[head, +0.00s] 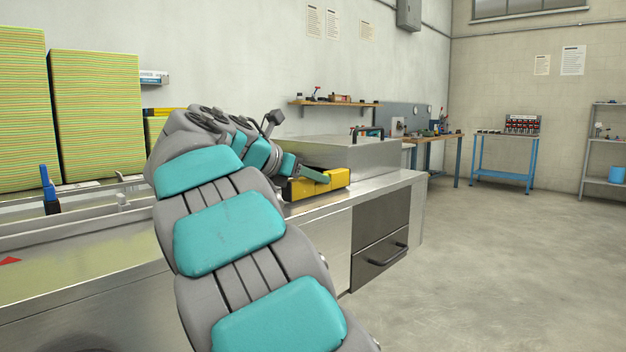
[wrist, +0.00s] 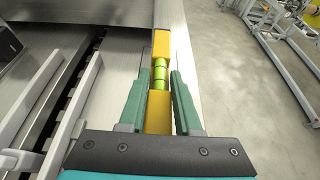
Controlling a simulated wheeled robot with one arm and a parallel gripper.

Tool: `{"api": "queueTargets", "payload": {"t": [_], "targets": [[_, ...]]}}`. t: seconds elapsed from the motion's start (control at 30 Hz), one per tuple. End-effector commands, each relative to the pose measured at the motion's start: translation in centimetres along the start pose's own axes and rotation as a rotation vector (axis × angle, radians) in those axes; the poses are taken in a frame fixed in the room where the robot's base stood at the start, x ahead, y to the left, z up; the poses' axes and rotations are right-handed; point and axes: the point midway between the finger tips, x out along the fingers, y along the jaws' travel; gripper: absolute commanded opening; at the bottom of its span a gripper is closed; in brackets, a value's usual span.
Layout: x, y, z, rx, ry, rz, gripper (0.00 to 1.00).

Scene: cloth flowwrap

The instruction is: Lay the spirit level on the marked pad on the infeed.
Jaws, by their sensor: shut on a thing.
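The spirit level is a yellow bar with a green vial. In the head view the level (head: 338,178) is at the right part of the steel bench, near its front edge. My gripper (head: 314,178) is shut on it. In the wrist view the level (wrist: 161,45) runs lengthwise between the two green fingers of my gripper (wrist: 160,80). I cannot tell whether it touches the bench top or hangs just above it. The marked pad is not clearly seen; a red mark (head: 9,261) shows on the infeed surface at the far left of the head view.
A steel housing with a black handle (head: 345,155) stands just behind the level. A drawer (head: 380,235) is under the bench; open floor lies right.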

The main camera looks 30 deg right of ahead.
Motion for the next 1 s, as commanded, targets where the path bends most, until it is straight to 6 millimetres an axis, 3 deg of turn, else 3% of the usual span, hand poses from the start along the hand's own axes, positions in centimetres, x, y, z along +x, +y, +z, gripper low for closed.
{"api": "queueTargets", "payload": {"t": [0.43,0.47,0.7,1.0], "targets": [[0.13,0.03,-0.33,0.001,-0.001,0.001,0.00],[0.17,0.05,-0.42,0.001,-0.001,0.002,0.34],[0.19,0.06,-0.46,0.001,0.000,0.001,0.61],[0.18,0.07,-0.44,0.001,0.000,0.001,0.62]]}}
